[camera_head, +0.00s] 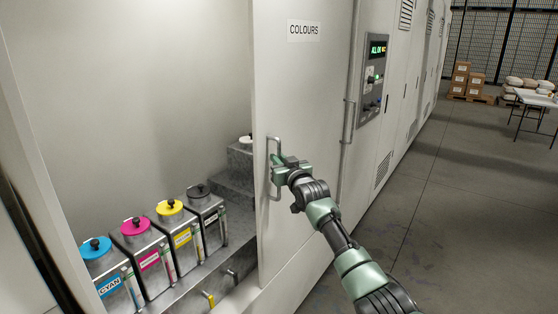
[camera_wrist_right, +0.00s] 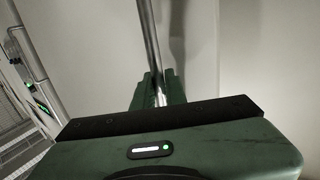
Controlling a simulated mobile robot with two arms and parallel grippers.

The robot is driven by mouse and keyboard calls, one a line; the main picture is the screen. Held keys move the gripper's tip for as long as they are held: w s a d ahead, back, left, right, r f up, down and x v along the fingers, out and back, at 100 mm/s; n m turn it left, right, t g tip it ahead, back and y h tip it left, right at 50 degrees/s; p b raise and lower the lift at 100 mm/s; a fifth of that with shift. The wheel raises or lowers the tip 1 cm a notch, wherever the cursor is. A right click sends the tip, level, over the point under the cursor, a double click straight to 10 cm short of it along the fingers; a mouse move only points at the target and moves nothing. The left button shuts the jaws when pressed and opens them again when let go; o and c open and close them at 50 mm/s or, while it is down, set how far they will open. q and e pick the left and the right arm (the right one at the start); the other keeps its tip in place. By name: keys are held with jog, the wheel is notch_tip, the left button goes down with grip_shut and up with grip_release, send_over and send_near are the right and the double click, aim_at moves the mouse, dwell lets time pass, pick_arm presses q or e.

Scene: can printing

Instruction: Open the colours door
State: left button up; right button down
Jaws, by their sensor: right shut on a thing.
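The colours door (camera_head: 302,110) is a pale panel with a "COLOURS" label (camera_head: 304,30). It stands partly open, with the cabinet inside showing to its left. My right gripper (camera_head: 275,168) is shut on the door's vertical metal handle (camera_head: 272,147). In the right wrist view the handle bar (camera_wrist_right: 151,50) runs down between the fingers of my right gripper (camera_wrist_right: 155,90). My left gripper is not in view.
Inside the cabinet stand containers with cyan (camera_head: 96,248), magenta (camera_head: 135,226), yellow (camera_head: 170,207) and black (camera_head: 198,191) lids. A control panel (camera_head: 374,78) is on the cabinet front to the right. The floor (camera_head: 450,200) at right is clear; boxes (camera_head: 468,80) and a table (camera_head: 535,98) stand far back.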

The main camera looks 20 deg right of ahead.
jog(key=shift+f, duration=0.1)
jog(key=c, duration=1.7)
grip_release()
jog(key=shift+s, duration=0.1)
jog(key=shift+s+a, duration=0.1)
jog(key=shift+s, duration=0.15)
jog(key=shift+s+a+b, duration=0.1)
jog(key=shift+s+b, duration=0.7)
jog(key=shift+s, duration=2.85)
